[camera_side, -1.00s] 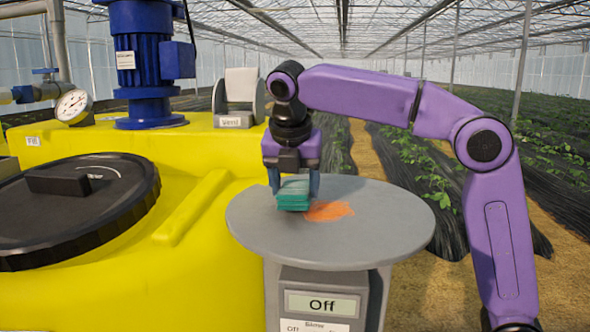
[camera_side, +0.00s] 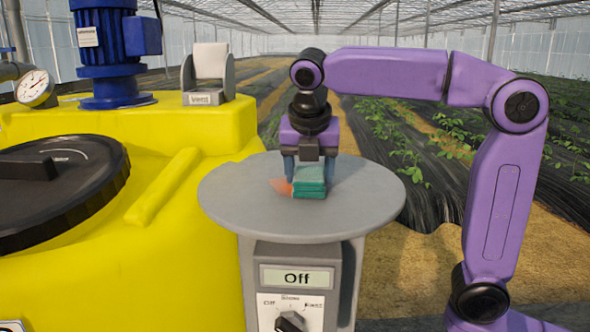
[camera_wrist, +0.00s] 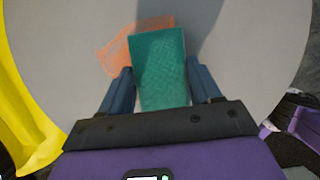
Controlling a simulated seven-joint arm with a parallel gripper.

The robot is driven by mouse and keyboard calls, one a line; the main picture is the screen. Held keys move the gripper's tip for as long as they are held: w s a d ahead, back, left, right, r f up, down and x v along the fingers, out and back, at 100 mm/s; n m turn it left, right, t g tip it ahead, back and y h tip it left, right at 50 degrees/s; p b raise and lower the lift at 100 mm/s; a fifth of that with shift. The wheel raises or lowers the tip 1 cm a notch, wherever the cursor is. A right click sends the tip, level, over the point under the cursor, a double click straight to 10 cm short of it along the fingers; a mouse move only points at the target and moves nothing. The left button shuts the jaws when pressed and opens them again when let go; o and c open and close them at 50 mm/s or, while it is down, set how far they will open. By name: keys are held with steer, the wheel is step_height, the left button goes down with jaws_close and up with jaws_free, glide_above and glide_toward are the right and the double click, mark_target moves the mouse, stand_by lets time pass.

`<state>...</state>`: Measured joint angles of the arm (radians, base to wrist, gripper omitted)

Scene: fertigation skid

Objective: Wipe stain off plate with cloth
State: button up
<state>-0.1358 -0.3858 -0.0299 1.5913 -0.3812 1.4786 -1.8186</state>
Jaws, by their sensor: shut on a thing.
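The grey round plate (camera_side: 365,195) is the top of a pedestal, and its surface fills most of the wrist view (camera_wrist: 250,60). My gripper (camera_side: 309,174) is shut on the folded teal cloth (camera_side: 309,188), one finger on each side. The cloth is low at the plate and looks to be touching it. In the wrist view the cloth (camera_wrist: 160,65) reaches forward from between the fingers of my gripper (camera_wrist: 162,88). The orange stain (camera_side: 280,186) shows at the cloth's left, looking faint. In the wrist view the stain (camera_wrist: 118,50) shows beyond the cloth's upper left; the cloth may hide some of it.
A yellow tank (camera_side: 190,140) with a black lid (camera_side: 60,190), a blue motor (camera_side: 105,45) and a gauge (camera_side: 36,86) stands left of the plate. A control box (camera_side: 297,290) reading Off is below the plate. The plate's right side is clear.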

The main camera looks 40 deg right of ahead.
mark_target(332, 185)
steer(key=shift+s+d, duration=1.4)
steer(key=shift+w+a, duration=4.1)
steer(key=shift+a, duration=0.05)
steer(key=shift+w, duration=0.25)
steer(key=shift+w+d, duration=0.55)
steer(key=shift+d, duration=0.1)
steer(key=shift+w+d, duration=0.1)
steer(key=shift+d, duration=0.2)
steer(key=shift+s+d, duration=4.2)
steer(key=shift+s, duration=0.1)
steer(key=shift+w+a, duration=4.4)
steer(key=shift+a, duration=0.05)
step_height(332, 185, up, 8)
steer(key=shift+r, duration=0.2)
